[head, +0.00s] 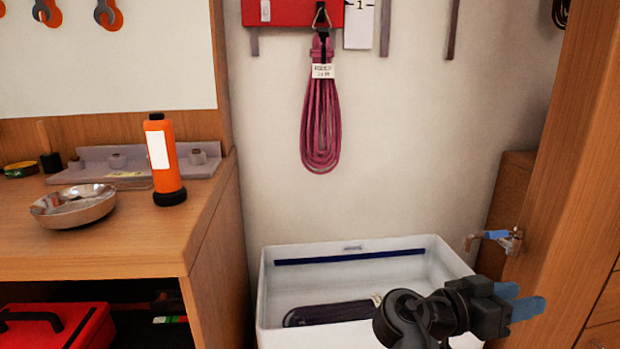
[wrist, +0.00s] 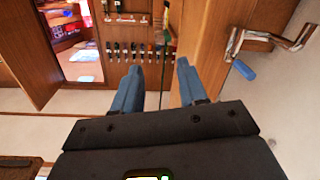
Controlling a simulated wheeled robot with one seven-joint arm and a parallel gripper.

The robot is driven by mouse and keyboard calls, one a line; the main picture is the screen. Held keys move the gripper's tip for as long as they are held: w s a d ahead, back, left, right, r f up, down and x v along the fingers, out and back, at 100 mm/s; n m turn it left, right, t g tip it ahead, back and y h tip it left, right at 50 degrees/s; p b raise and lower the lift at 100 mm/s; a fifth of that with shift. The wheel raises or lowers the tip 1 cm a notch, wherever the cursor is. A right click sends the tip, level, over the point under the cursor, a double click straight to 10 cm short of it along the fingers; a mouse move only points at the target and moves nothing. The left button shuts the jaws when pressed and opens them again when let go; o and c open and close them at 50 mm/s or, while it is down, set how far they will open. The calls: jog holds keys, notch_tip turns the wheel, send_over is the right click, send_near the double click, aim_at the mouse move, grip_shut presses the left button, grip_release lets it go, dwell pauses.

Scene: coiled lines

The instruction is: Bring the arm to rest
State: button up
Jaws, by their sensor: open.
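My gripper (head: 520,299) is at the lower right of the head view, in front of the right side of the white bin. Its two blue fingers are apart with nothing between them. In the wrist view my gripper (wrist: 156,85) also shows open and empty, its fingers pointing toward a wooden wall in the distance. My dark arm links cover part of the bin's front right.
A white bin (head: 350,252) holds a dark coil (head: 330,313). A magenta coil (head: 321,115) hangs on the wall above. A bench at left bears an orange flashlight (head: 164,160) and a metal bowl (head: 74,206). A metal latch with blue handle (head: 494,237) juts out at right.

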jog(key=s+a+f+n+t+y, duration=0.1)
jog(key=s+f+n+t+y, duration=0.3)
jog(key=f, duration=0.5)
jog(key=s+a+f+n+t+y, duration=0.25)
jog(key=s+f+n, duration=0.3)
jog(key=f, duration=0.35)
jog(key=s+a+f+n+t+y, duration=0.2)
jog(key=s+a+n+y, duration=0.15)
jog(key=s, duration=0.45)
jog(key=s+a+f+n+t+y, duration=0.1)
jog(key=s+a+n+y, duration=0.1)
jog(key=s+a+y, duration=0.45)
jog(key=s+a+r+t+y, duration=0.15)
jog(key=s+r+t, duration=0.25)
jog(key=s+r, duration=1.2)
notch_tip(320, 180, up, 18)
jog(key=p, duration=1.8)
jog(key=shift+w+r+m, duration=0.15)
jog(key=shift+w+m, duration=0.15)
jog(key=shift+m, duration=0.1)
